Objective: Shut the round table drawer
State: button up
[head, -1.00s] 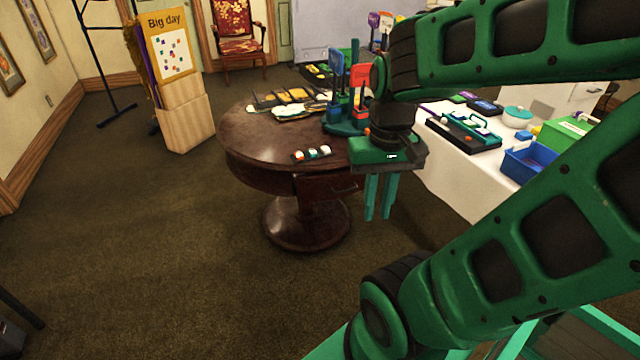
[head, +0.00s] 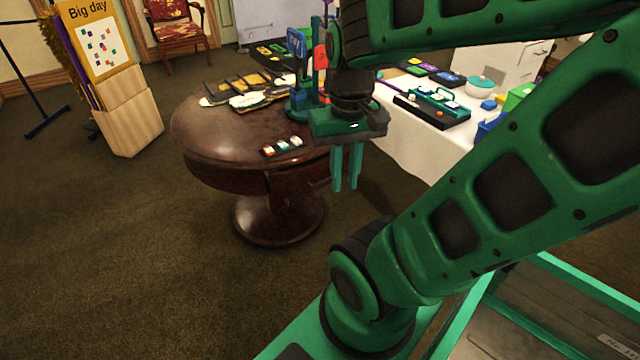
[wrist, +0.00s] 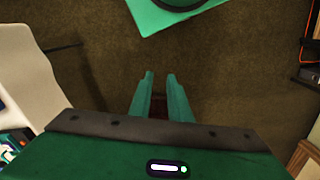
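The round table (head: 215,150) is dark polished wood on a round pedestal, left of centre in the head view. Its drawer (head: 290,184) is on the side facing my gripper. The drawer front seems to stand out from the rim, but how far is hard to tell, as my gripper covers its right end. My gripper (head: 345,188) points down in front of the drawer's right part, apart from it as far as I can see. In the wrist view its two green fingers (wrist: 160,74) are parallel with a narrow gap and nothing held between them.
Small coloured pieces (head: 281,147) lie near the table's front edge, with signs and flat cards behind. A white-clothed table (head: 425,150) with trays stands to the right. A yellow sign stand (head: 105,70) is at the left. Open carpet (head: 120,240) lies in front and left.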

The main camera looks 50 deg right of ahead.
jog(key=w+d+f+n+g+h, duration=0.1)
jog(key=w+d+f+g+h, duration=0.1)
jog(key=w+d+f, duration=0.45)
jog(key=n+t+h, duration=0.4)
jog(key=n+h, duration=0.9)
send_near(320, 183)
jog(key=x, duration=1)
jog(key=shift+w+d+f, duration=0.15)
jog(key=shift+d+f, duration=0.1)
jog(key=shift+d, duration=0.05)
jog(key=shift+c, duration=0.3)
grip_shut()
